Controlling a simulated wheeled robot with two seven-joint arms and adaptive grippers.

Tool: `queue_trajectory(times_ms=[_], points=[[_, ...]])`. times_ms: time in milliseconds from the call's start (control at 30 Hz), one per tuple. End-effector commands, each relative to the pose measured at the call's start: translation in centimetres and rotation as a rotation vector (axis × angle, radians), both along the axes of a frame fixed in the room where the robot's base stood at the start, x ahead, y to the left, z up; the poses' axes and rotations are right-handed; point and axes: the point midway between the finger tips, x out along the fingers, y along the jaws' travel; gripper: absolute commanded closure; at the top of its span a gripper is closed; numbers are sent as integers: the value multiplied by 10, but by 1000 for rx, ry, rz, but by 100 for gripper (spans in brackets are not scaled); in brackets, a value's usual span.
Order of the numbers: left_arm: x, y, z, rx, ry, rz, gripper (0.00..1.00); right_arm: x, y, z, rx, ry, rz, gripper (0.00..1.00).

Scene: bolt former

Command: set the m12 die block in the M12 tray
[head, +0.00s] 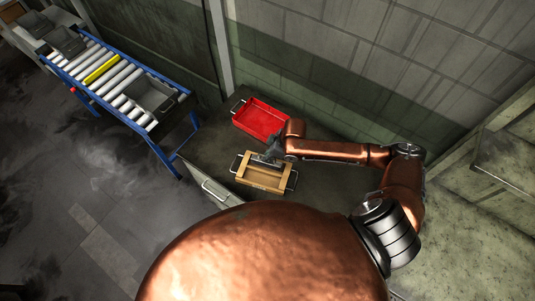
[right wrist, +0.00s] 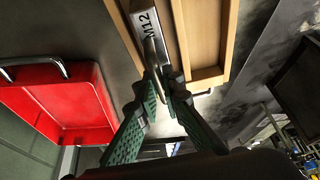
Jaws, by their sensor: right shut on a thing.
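My right gripper (head: 270,158) is at the back edge of the wooden tray (head: 262,183). In the right wrist view the green fingers of the right gripper (right wrist: 160,78) converge on a thin metal part of a pale metal block, the m12 die block (right wrist: 148,22), which is marked "M12". The block lies along the wall of the wooden tray (right wrist: 208,76). I cannot tell whether it is inside the tray or touches its floor. In the head view the gripper hides most of the block. My left gripper is not in view.
A red tray (head: 260,118) stands behind the wooden tray on the same table, and it also shows in the right wrist view (right wrist: 60,105). A roller conveyor (head: 105,75) with grey bins (head: 152,96) stands at the left. A wall runs behind the table.

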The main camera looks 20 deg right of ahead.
Motion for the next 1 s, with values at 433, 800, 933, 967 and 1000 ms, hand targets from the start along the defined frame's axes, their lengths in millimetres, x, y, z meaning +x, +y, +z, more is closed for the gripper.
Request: queue_trajectory(times_ms=[433,800,933,967,1000], points=[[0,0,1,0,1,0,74,3,1,-8,2,-9,2,100],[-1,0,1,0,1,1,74,0,0,-11,0,-2,1,75],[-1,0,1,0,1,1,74,0,0,-11,0,-2,1,75],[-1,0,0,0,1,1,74,0,0,-11,0,-2,1,75],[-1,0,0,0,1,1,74,0,0,-10,-1,-2,0,75]])
